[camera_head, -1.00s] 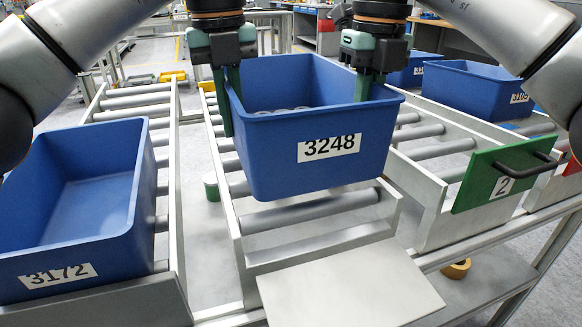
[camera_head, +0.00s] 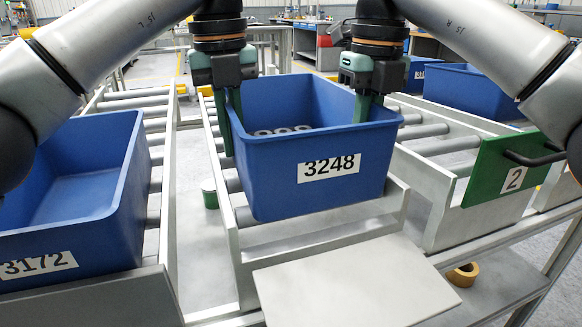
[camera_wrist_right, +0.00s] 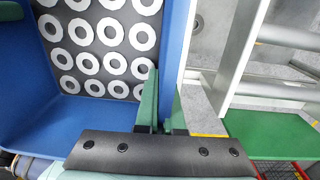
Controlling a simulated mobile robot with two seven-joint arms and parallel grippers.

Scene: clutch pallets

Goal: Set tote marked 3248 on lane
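The blue tote marked 3248 (camera_head: 285,185) is over the front end of the middle roller lane (camera_head: 228,245), between its side rails. I cannot tell whether its bottom touches the rollers. Ring-shaped parts (camera_wrist_right: 105,32) lie inside it. My left gripper (camera_head: 230,125) has its fingers on both sides of the tote's left wall and looks shut on it. My right gripper (camera_head: 367,98) is at the right wall. In the right wrist view, its fingers (camera_wrist_right: 165,100) close on either side of that wall.
A tote marked 3172 (camera_head: 75,225) sits on the left lane. More blue totes (camera_head: 470,90) stand on the right lane, which has a green end panel marked 2 (camera_head: 505,170). A flat grey plate (camera_head: 355,285) lies before the middle lane. A tape roll (camera_head: 463,275) is below.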

